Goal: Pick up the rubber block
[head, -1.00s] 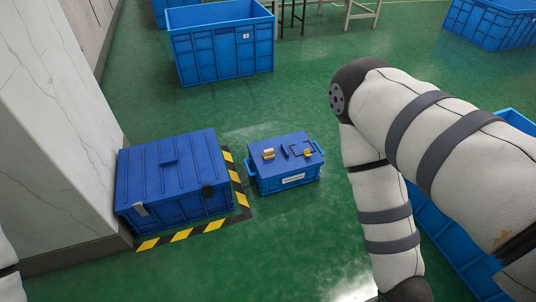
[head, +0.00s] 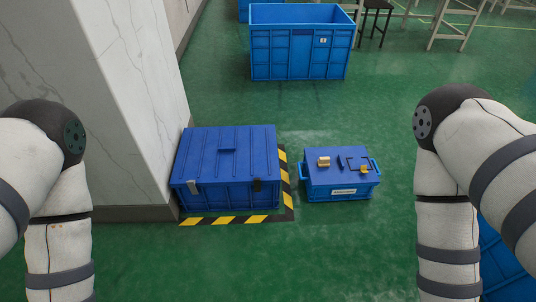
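A small blue box (head: 340,187) with side handles and a pale label stands on the floor right of centre in the head view. On its lid lie a small tan block (head: 323,161) at the left and a smaller yellow-orange piece (head: 364,169) at the right, by a dark square outline. I cannot tell from here which of them is rubber. My two arms show at the left and right sides of the view, well apart from the box. Both grippers are out of view.
A larger lidded blue crate (head: 228,167) stands left of the small box, inside yellow-black floor tape (head: 225,220). A marble-patterned pillar (head: 130,90) rises behind its left side. An open blue bin (head: 300,45) stands further back. Green floor (head: 340,255) in front is clear.

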